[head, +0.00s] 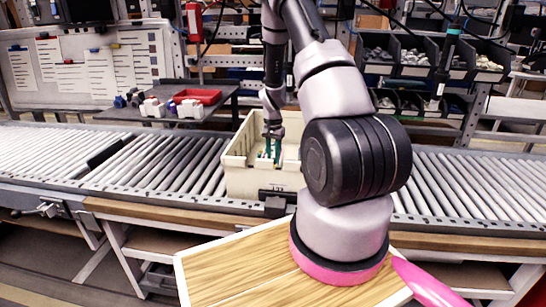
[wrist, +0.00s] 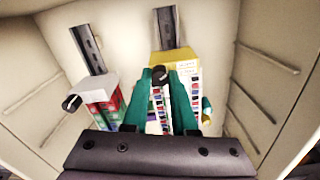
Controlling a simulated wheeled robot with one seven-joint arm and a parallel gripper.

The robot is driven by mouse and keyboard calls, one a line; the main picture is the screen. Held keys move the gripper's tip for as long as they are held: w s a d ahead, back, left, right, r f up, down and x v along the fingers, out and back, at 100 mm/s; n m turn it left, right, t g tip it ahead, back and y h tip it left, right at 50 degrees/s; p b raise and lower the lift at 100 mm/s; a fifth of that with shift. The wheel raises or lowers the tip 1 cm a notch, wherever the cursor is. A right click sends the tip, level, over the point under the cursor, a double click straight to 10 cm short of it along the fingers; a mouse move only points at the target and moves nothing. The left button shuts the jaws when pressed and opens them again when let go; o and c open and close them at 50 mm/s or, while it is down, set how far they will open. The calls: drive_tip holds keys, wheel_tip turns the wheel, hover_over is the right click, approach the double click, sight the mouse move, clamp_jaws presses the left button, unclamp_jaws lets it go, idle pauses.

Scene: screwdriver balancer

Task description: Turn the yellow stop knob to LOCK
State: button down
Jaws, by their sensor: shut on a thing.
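My gripper (head: 272,150) reaches down into a beige crate (head: 240,182) in the head view. In the wrist view its two green fingers (wrist: 160,80) stand against a block with a yellow top (wrist: 186,60) on a dark rail. A small black knob (wrist: 159,74) shows between the fingertips, and the fingers are shut on it. I cannot read any LOCK mark.
A second block with a grey top (wrist: 98,88) and its own black knob (wrist: 71,103) stands to the left. The crate's walls (wrist: 270,60) are close around. The crate stands on a roller conveyor (head: 160,160). A red tray (head: 197,96) lies on a table behind.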

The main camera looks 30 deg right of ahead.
drive_tip(key=shift+n, duration=1.5)
drive_tip(key=c, duration=0.7)
unclamp_jaws()
wheel_tip(320, 180, up, 11)
drive_tip(key=shift+f, duration=0.1)
